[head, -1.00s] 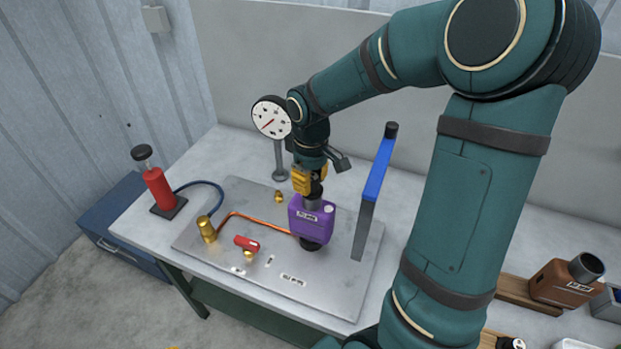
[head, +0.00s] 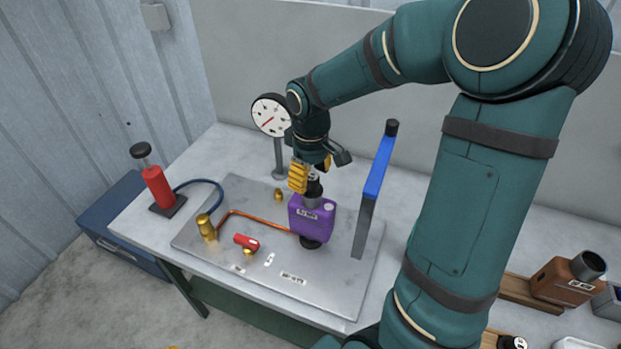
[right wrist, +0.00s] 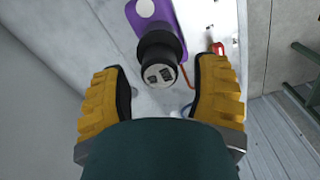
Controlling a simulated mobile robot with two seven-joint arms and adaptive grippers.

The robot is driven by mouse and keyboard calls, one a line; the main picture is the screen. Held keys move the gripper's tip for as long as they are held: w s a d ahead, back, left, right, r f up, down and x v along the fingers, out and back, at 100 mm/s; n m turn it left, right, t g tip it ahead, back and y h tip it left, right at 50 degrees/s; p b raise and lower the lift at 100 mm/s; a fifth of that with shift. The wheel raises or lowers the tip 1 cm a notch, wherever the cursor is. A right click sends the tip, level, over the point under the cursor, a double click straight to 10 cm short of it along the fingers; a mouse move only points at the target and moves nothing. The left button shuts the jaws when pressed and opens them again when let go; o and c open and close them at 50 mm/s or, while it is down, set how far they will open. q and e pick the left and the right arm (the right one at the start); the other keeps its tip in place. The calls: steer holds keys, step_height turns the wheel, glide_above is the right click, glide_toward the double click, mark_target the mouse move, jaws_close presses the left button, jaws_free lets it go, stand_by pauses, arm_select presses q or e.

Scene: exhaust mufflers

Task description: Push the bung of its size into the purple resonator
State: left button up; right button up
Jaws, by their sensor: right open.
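The purple resonator (head: 311,222) stands on the metal plate, its grey neck pointing up; its purple body also shows in the right wrist view (right wrist: 148,12). A black bung (head: 314,187) stands at the mouth of the neck, with part of it above the rim. In the right wrist view the bung (right wrist: 160,62) shows a round end with a printed label. My right gripper (head: 311,178) is open just above the bung. Its yellow fingers are on either side, apart from it. How deep the bung sits is not clear. My left gripper is not in view.
A blue-topped upright bar (head: 378,170) stands right of the resonator. A dial gauge (head: 271,115) is behind left. A red-handled valve (head: 246,242), copper pipe and brass fitting (head: 206,228) lie left on the plate (head: 335,300). A brown resonator (head: 565,278) is far right.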

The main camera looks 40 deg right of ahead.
step_height(320, 180, up, 11)
steer(key=shift+f, duration=0.2)
stand_by(0.6)
